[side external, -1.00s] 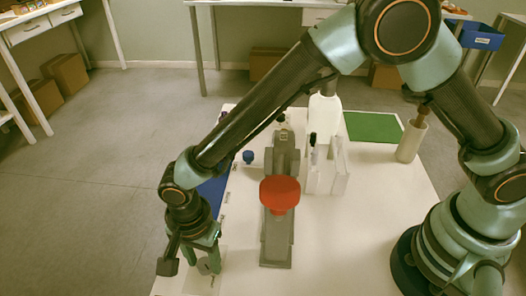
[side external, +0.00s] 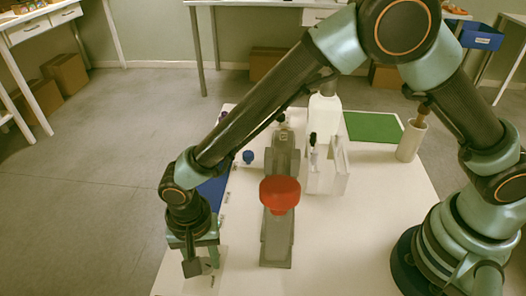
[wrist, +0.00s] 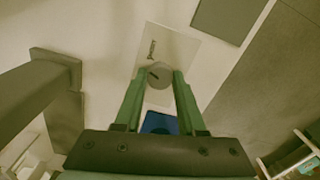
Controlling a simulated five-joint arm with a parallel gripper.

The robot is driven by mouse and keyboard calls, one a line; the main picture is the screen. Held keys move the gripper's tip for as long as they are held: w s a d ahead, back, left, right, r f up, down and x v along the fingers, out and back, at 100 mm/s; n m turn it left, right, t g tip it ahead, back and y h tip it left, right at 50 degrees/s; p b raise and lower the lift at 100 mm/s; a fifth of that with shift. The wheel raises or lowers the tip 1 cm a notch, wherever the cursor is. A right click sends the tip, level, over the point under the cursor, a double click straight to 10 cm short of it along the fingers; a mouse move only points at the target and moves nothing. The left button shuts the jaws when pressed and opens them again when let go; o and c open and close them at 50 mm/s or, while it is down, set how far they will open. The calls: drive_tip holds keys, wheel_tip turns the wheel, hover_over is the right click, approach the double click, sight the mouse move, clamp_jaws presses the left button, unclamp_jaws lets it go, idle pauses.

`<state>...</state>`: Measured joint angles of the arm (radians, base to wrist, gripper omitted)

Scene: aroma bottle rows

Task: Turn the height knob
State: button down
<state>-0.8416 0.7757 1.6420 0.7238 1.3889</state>
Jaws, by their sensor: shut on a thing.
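The height knob, a small grey round knob with a dark line on it (wrist: 160,78), sits on a pale plate (wrist: 183,48) in the wrist view. A dark curved mark is on the plate beside it. My gripper (wrist: 156,74) has its two green fingers on either side of the knob, shut on it. In the side external view my gripper (side external: 206,262) is low at the front left of the white table. The knob is mostly hidden there by the fingers and wrist parts.
A grey device with a large red round top (side external: 280,194) stands right of my gripper. Behind it are a white bottle (side external: 323,118) and a clear holder (side external: 340,168). A green mat (side external: 373,127) and a pale cylinder (side external: 411,140) are farther right.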

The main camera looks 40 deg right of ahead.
sight(205, 263)
drive_tip(key=n, duration=1.2)
drive_tip(key=shift+r+n, duration=0.1)
drive_tip(key=shift+n, duration=0.3)
idle(0.3)
drive_tip(key=c, duration=0.5)
unclamp_jaws()
wheel_tip(205, 263, up, 12)
